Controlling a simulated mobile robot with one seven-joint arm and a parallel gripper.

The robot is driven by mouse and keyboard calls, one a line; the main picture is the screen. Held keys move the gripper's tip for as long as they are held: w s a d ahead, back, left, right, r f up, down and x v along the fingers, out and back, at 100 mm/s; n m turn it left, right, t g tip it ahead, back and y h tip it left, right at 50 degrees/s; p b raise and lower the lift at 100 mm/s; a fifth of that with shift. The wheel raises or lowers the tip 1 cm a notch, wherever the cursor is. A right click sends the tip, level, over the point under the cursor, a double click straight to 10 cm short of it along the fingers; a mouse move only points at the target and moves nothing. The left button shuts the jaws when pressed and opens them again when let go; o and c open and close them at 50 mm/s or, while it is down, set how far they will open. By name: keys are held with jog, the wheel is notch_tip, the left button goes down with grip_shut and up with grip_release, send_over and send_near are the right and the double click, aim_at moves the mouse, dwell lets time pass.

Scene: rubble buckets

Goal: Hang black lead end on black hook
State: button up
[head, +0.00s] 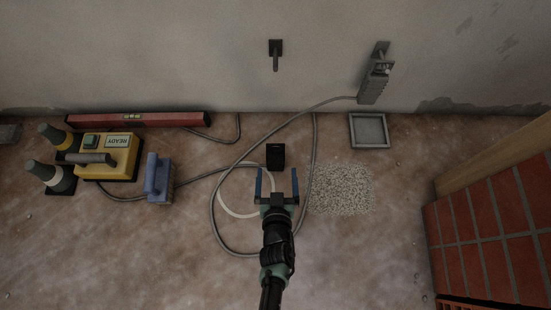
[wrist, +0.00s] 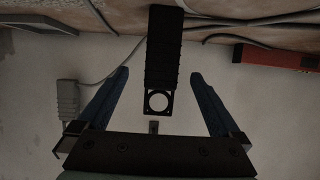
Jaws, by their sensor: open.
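The black lead end (head: 276,152) is a dark block just beyond my gripper (head: 277,176) in the head view. In the wrist view the black lead end (wrist: 164,48) runs between the two blue fingers of my gripper (wrist: 159,73), with its ringed end toward the palm. The fingers are open, with a gap on each side of it. I cannot tell whether it rests on the floor. The black hook (head: 276,54) sticks out of the wall above and beyond it, with nothing on it. The hook's tip seems to show small in the wrist view (wrist: 153,127).
A grey lead end (head: 375,83) hangs on the wall at right, its cable looping over the floor. A red level (head: 140,119), yellow box (head: 108,168) and blue float (head: 159,180) lie left. Gravel (head: 341,190), a grey tray (head: 369,131) and bricks (head: 490,245) are right.

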aim_at(275, 163)
jog(key=shift+b+x, duration=0.5)
jog(key=shift+x, duration=0.7)
jog(key=b+x, duration=0.4)
jog(key=shift+a+f, duration=0.2)
jog(key=shift+f, duration=0.2)
jog(key=shift+w, duration=0.45)
grip_shut()
